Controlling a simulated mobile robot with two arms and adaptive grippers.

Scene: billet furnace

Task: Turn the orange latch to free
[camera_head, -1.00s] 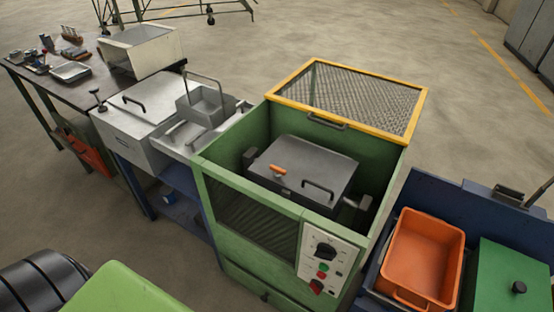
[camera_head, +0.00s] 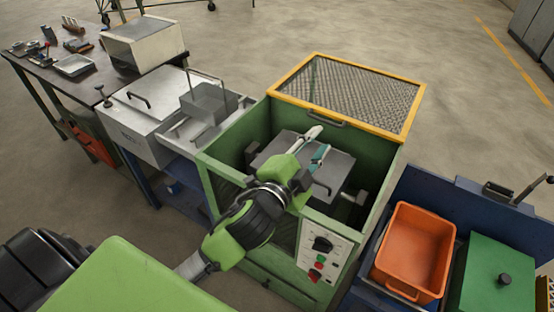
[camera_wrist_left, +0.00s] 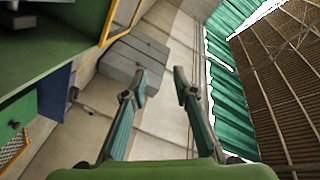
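The dark grey box (camera_head: 341,164) with a flat lid and black handle sits inside the open green machine (camera_head: 240,124). The orange latch on its lid is hidden now behind my left gripper and wrist. My left gripper (camera_head: 319,140) is above the lid, its two fingers apart and nothing between them. In the left wrist view the gripper (camera_wrist_left: 159,72) is also open and empty, and it faces the far wall; neither the latch nor the lid shows there. My right gripper is not in view.
The yellow-framed mesh cover (camera_head: 350,98) stands open at the machine's back. The control panel (camera_head: 319,254) is on its front. An orange bin (camera_head: 414,249) and a green lid (camera_head: 495,275) are to the right. A grey metal box (camera_head: 150,120) and a workbench (camera_head: 95,62) are to the left.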

